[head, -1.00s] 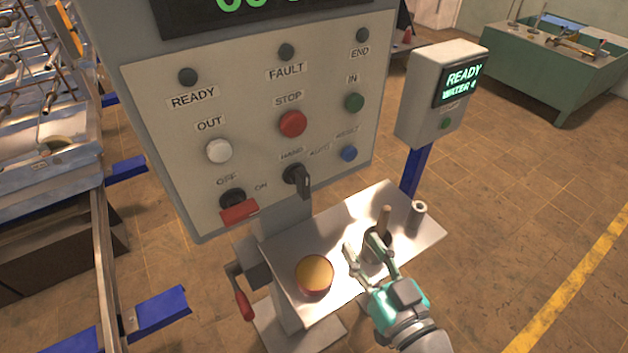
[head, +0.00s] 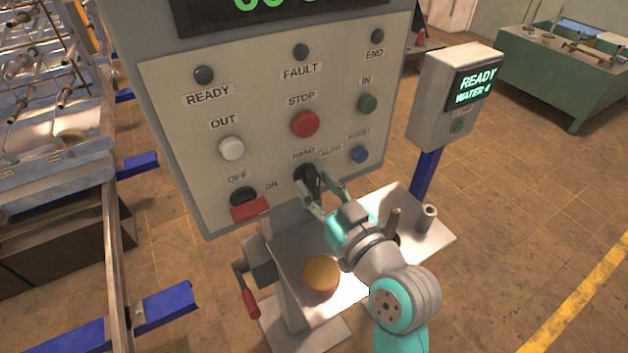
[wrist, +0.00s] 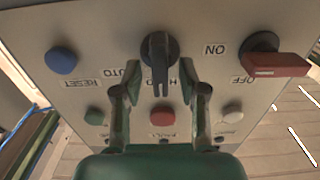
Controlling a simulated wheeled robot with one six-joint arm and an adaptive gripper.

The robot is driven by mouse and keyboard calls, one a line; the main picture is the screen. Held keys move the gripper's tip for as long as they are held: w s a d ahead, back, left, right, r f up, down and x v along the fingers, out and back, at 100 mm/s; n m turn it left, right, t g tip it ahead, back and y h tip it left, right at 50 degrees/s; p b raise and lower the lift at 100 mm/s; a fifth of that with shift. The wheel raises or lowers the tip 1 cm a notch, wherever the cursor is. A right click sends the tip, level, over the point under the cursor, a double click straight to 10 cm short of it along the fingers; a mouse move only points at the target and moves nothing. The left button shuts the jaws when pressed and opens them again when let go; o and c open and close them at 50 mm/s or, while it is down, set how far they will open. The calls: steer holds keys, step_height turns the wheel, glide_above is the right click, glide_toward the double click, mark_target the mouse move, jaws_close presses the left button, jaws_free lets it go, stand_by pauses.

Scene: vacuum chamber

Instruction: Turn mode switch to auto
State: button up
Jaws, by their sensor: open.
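The mode switch (head: 307,178) is a black rotary knob with a lever handle, low in the middle of the light control panel (head: 190,110). Labels HAND and AUTO stand above it in the head view. In the wrist view the switch (wrist: 158,58) shows upside down, its handle lying near the HAND label, with AUTO to the left. My gripper (head: 322,193) is open in front of the panel, its fingers on both sides of the switch handle. In the wrist view my gripper (wrist: 158,90) has a gap on each side of the handle. Any contact cannot be told.
A red-handled OFF/ON switch (head: 250,208) is left of the mode switch; a blue RESET button (head: 359,155) is right. A red STOP button (head: 305,123) sits above. Below is a shelf (head: 290,250) with a round red-rimmed container (head: 321,274) and a grey cylinder (head: 427,218).

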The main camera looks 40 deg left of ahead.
steer(key=shift+x, duration=0.8)
steer(key=shift+c, duration=0.3)
jaws_close()
steer(key=shift+m, duration=0.4)
steer(key=m, duration=0.5)
steer(key=shift+w+d, duration=0.1)
steer(key=shift+w, duration=0.05)
steer(key=m, duration=0.6)
steer(key=shift+w+f, duration=0.1)
steer(key=shift+f, duration=0.05)
steer(key=shift+m, duration=0.3)
